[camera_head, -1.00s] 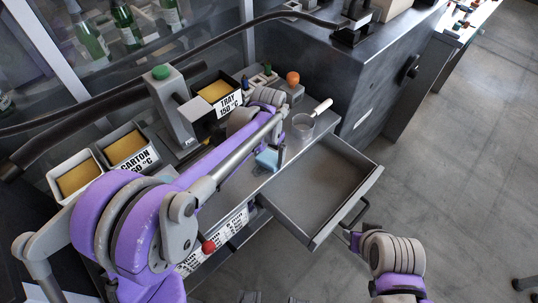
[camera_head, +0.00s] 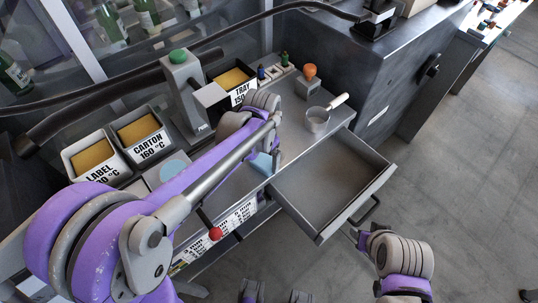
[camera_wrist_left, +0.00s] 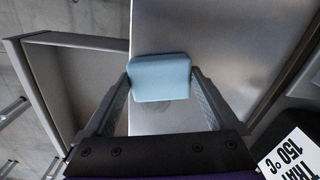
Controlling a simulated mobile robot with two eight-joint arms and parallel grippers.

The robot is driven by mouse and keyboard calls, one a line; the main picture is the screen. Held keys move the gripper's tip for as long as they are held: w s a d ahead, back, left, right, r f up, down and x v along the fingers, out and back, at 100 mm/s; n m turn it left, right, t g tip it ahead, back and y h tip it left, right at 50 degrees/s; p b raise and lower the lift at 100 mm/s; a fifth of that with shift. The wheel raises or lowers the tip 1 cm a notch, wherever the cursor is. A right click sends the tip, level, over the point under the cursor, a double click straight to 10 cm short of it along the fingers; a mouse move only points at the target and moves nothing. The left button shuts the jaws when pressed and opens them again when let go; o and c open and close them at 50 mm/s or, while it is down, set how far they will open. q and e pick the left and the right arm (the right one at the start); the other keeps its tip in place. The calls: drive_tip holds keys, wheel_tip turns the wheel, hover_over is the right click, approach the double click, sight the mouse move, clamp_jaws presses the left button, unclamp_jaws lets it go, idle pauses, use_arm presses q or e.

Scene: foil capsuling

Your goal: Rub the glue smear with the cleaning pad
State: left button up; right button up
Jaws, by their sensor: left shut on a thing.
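My left gripper (camera_head: 272,160) is shut on the light-blue cleaning pad (camera_head: 262,163), just over the grey counter beside the open drawer. In the left wrist view, the pad (camera_wrist_left: 160,77) sits between the two fingers (camera_wrist_left: 160,88). It is close to the metal surface; I cannot tell whether it touches. A faint round mark (camera_wrist_left: 172,117) shows on the metal just below the pad in that picture; it may be the glue smear. In the head view my left arm hides part of the counter. My right gripper (camera_head: 360,238) is low at right, off the counter; its fingers are unclear.
The open drawer (camera_head: 330,185) looks empty. A clear cup (camera_head: 317,120) and an orange-knobbed stamp (camera_head: 309,80) stand behind it. Bins marked LABEL (camera_head: 92,157), CARTON (camera_head: 140,135) and TRAY (camera_head: 233,82) line the back. A green-topped grey column (camera_head: 185,90) stands among them.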

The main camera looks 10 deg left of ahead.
sight(263, 161)
use_arm(q)
drive_tip(key=shift+w+r+p, duration=0.1)
drive_tip(key=shift+r+p, duration=1.2)
drive_tip(key=shift+r, duration=1.05)
drive_tip(key=shift+r+p, duration=0.3)
drive_tip(key=shift+r, duration=0.4)
use_arm(e)
drive_tip(key=shift+w+r, duration=0.25)
drive_tip(key=shift+r, duration=0.45)
drive_tip(key=shift+w+r, duration=0.3)
drive_tip(key=shift+r, duration=0.45)
drive_tip(key=shift+w+r, duration=0.25)
drive_tip(key=shift+r, duration=0.45)
use_arm(q)
drive_tip(key=shift+r, duration=0.5)
wheel_tip(263, 161, up, 2)
drive_tip(key=shift+p, duration=0.7)
use_arm(e)
drive_tip(key=shift+w+r+t, duration=0.15)
drive_tip(key=shift+w+r, duration=0.05)
drive_tip(key=shift+r, duration=0.3)
drive_tip(key=shift+w+r+t, duration=0.15)
drive_tip(key=shift+w+r, duration=0.05)
drive_tip(key=shift+r, duration=0.25)
drive_tip(key=shift+s, duration=0.1)
use_arm(q)
drive_tip(key=shift+f, duration=0.1)
